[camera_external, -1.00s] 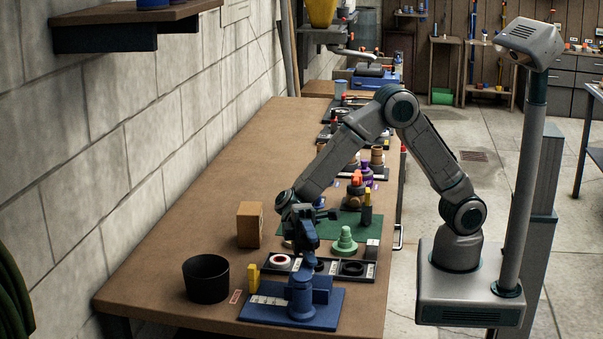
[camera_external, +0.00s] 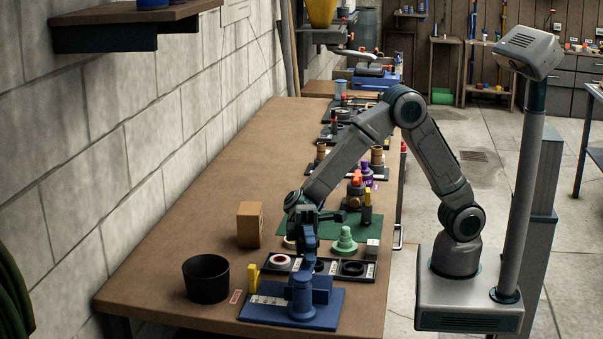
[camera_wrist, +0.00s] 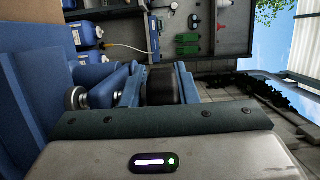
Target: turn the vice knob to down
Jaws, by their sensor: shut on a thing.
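The blue vice (camera_external: 302,302) stands on its flat blue base at the front of the workbench. My gripper (camera_external: 307,243) is directly above the vice, pointing down, and is shut on the vice knob. The knob is mostly hidden by my gripper in the external view, so its exact setting cannot be told there. In the wrist view a dark ribbed cylinder, seemingly the knob (camera_wrist: 172,84), sits between blue parts. The vice's blue body (camera_wrist: 30,100) fills the left side there.
A black tray (camera_external: 352,269) with rings lies just behind the vice. A black bin (camera_external: 206,278) and a cardboard box (camera_external: 249,224) stand to the left. A green stepped piece (camera_external: 344,241) is close to the right of my gripper. The bench's left middle is clear.

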